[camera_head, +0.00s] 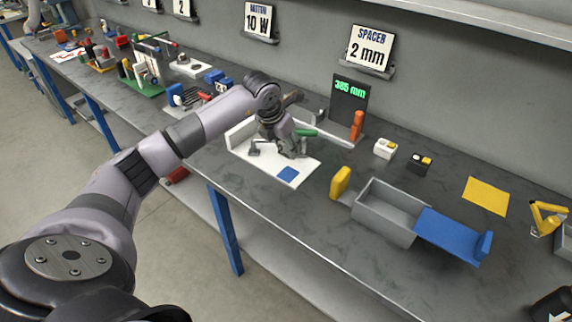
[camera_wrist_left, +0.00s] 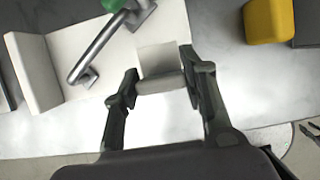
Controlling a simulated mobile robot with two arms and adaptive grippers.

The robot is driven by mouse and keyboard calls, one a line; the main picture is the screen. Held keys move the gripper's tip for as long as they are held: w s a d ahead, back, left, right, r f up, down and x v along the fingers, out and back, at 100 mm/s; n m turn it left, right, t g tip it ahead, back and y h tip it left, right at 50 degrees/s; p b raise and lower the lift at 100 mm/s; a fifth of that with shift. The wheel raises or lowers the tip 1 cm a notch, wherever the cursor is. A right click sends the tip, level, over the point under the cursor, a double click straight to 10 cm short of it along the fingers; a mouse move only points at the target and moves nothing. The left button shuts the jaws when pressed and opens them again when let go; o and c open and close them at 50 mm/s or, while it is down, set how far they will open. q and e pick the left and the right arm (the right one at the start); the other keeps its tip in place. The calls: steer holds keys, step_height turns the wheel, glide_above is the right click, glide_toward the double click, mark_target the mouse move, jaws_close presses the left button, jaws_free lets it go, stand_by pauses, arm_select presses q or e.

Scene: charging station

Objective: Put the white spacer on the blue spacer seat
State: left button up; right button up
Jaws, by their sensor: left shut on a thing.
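My left gripper (camera_head: 290,150) is low over a white board (camera_head: 309,166) on the bench. In the left wrist view, my left gripper (camera_wrist_left: 162,82) is shut on the white spacer (camera_wrist_left: 158,62), a pale block between its two fingers. In the head view the gripper hides the spacer. The blue spacer seat (camera_head: 288,174) is a flat blue square on the board, just in front of the gripper. I cannot make out the seat in the left wrist view.
A green-handled metal lever (camera_wrist_left: 95,48) stands close to the spacer. A yellow block (camera_head: 340,182), grey tray (camera_head: 386,207) and blue plate (camera_head: 445,236) lie to the right. A display (camera_head: 349,97) stands behind. Bare bench surrounds the yellow sheet (camera_head: 485,195).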

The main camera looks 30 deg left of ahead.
mark_target(284, 155)
arm_select(q)
step_height(284, 155, down, 5)
steer(key=shift+f+p, duration=0.1)
steer(key=shift+p, duration=0.2)
step_height(284, 155, down, 3)
steer(key=shift+f, duration=0.1)
steer(key=o, duration=0.8)
steer(key=b+v, duration=0.1)
steer(key=v, duration=1.1)
